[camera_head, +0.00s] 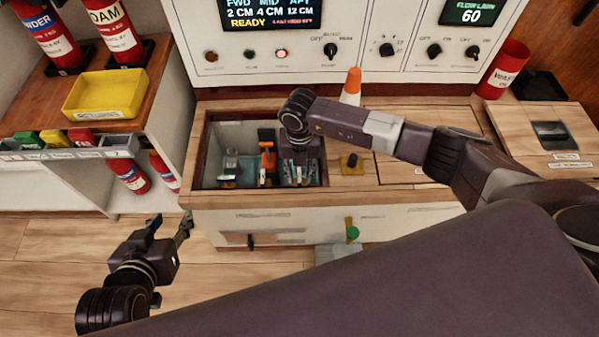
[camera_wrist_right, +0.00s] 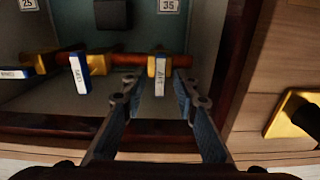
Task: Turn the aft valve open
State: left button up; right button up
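The aft valve handle (camera_wrist_right: 160,76) is a blue lever with a white "AFT" label, on a yellow valve body on a red-brown pipe (camera_wrist_right: 122,58). In the right wrist view it lies crosswise to the pipe. My right gripper (camera_wrist_right: 156,90) is open, its fingertips on either side of the handle, with gaps visible. In the head view my right gripper (camera_head: 298,178) reaches down into the recessed bay (camera_head: 237,136) and hides much of the aft valve. My left gripper (camera_head: 172,226) is empty over the floor at lower left, its fingers apart.
Blue "MID" (camera_wrist_right: 80,74) and "FWD" (camera_wrist_right: 16,73) handles sit left of the aft one. The bay's wooden rim surrounds my right gripper. An orange-white cone (camera_head: 351,87) and a black knob on yellow (camera_head: 352,162) stand nearby. The screen (camera_head: 270,14) reads AFT 12 CM, READY.

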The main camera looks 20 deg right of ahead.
aim_at(300, 177)
jog(key=shift+r, duration=0.1)
notch_tip(300, 177, up, 12)
dwell(0.4)
dwell(0.5)
